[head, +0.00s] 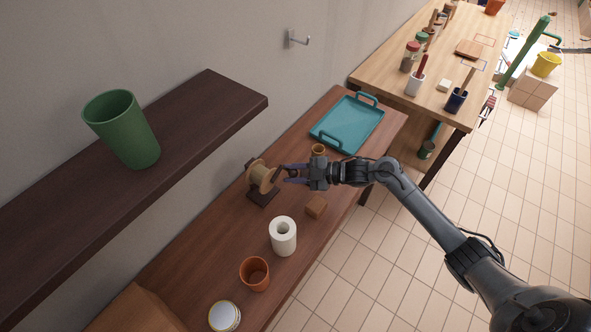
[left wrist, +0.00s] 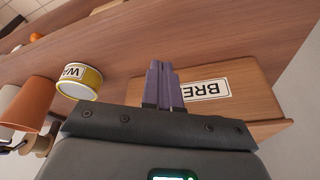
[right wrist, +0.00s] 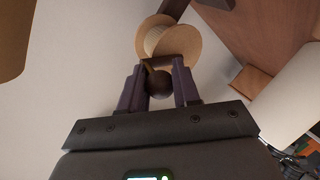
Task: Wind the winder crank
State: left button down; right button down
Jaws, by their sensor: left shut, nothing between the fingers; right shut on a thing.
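The winder (head: 262,180) stands on the wooden bench against the wall, a pale wooden spool on a dark base. Its spool also shows in the right wrist view (right wrist: 181,44). My right gripper (head: 288,173) reaches the winder from the right. In the right wrist view its fingers (right wrist: 158,85) are shut on the dark round knob of the crank (right wrist: 159,82). My left gripper (left wrist: 162,68) is shut and empty, above the bench near a wooden box marked "BRE" (left wrist: 245,88). It is out of the head view.
A white paper roll (head: 284,238), a small brown block (head: 316,207), an orange cup (head: 254,274) and a round tin (head: 224,316) stand nearer on the bench. A small brown cup (head: 318,150) and a teal tray (head: 347,122) are beyond the winder. A shelf (head: 200,105) overhangs at left.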

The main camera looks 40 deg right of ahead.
pick_arm(q)
jog(key=shift+r+p, duration=0.35)
jog(key=shift+r, duration=0.3)
pick_arm(e)
jog(key=shift+a+r+n+h, duration=0.15)
jog(key=shift+r+n+h, duration=0.2)
jog(key=shift+n+h, duration=0.05)
jog(key=c, duration=0.9)
grip_release()
jog(key=shift+o, duration=0.2)
jog(key=shift+s, duration=0.1)
pick_arm(q)
jog(key=shift+r+p, duration=0.5)
jog(key=shift+p, duration=0.05)
pick_arm(e)
jog(key=v, duration=1)
jog(key=shift+s+d, duration=0.25)
jog(key=shift+r, duration=0.1)
